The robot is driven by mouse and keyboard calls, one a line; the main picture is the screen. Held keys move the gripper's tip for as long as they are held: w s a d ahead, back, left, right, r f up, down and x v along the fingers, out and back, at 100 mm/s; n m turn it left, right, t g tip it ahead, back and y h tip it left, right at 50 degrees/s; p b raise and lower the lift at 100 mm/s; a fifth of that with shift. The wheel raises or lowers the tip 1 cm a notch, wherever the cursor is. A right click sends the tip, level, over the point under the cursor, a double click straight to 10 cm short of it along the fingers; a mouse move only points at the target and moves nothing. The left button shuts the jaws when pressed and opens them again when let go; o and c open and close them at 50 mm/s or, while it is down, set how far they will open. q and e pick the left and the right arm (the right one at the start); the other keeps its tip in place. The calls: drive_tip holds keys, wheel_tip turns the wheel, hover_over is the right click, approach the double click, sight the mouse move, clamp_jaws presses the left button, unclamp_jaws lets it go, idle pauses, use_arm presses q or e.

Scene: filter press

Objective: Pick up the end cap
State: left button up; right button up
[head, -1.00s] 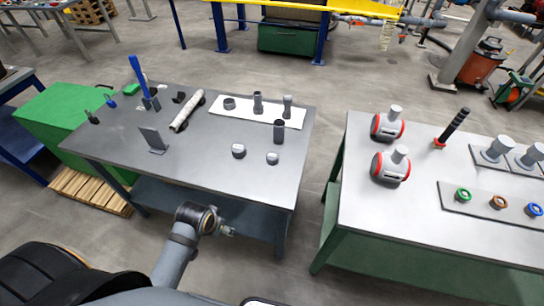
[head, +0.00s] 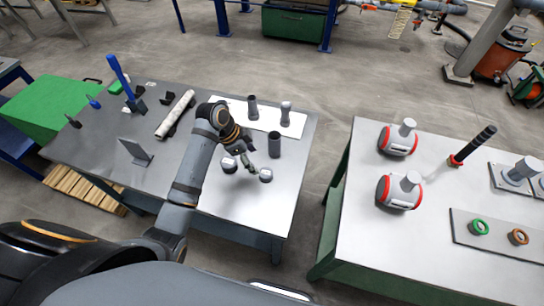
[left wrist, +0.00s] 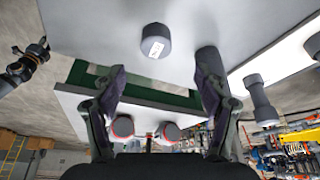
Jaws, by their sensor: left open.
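Two small grey caps with pale labels stand on the left table: a left cap (head: 228,164) and a right cap (head: 266,175). Either could be the end cap. My left gripper (head: 250,165) is low over the table between them, close to the right cap. In the left wrist view one dark grey cap (left wrist: 155,40) with a white label lies beyond the fingertips, apart from them. The left gripper (left wrist: 160,75) is open and empty there. A dark arm end (left wrist: 30,62) at the left of that view seems to be my right gripper; its jaws are unclear.
A dark upright tube (head: 274,145) stands just behind the right cap; a white mat (head: 292,125) with upright fittings is behind it. A pale roll (head: 175,115) and a grey plate stand (head: 135,152) are further left. The right table (head: 350,220) is across a gap.

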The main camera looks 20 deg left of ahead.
sight(264, 172)
use_arm(q)
drive_tip(key=p+x, duration=0.1)
drive_tip(key=x, duration=0.3)
drive_tip(key=shift+s+d+f, duration=0.1)
drive_tip(key=shift+d+f, duration=0.1)
drive_tip(key=shift+d, duration=0.05)
drive_tip(key=shift+d+f+p, duration=0.15)
drive_tip(key=shift+f+p, duration=0.2)
drive_tip(key=shift+f, duration=0.05)
drive_tip(key=p+x, duration=0.1)
drive_tip(key=x, duration=0.1)
drive_tip(key=shift+s+d+f, duration=0.1)
drive_tip(key=shift+f, duration=0.3)
drive_tip(key=shift+d+f, duration=0.25)
drive_tip(key=shift+f, duration=0.45)
drive_tip(key=c, duration=1.2)
use_arm(e)
drive_tip(key=s+r, duration=0.2)
drive_tip(key=shift+s+r, duration=0.2)
drive_tip(key=shift+r, duration=0.1)
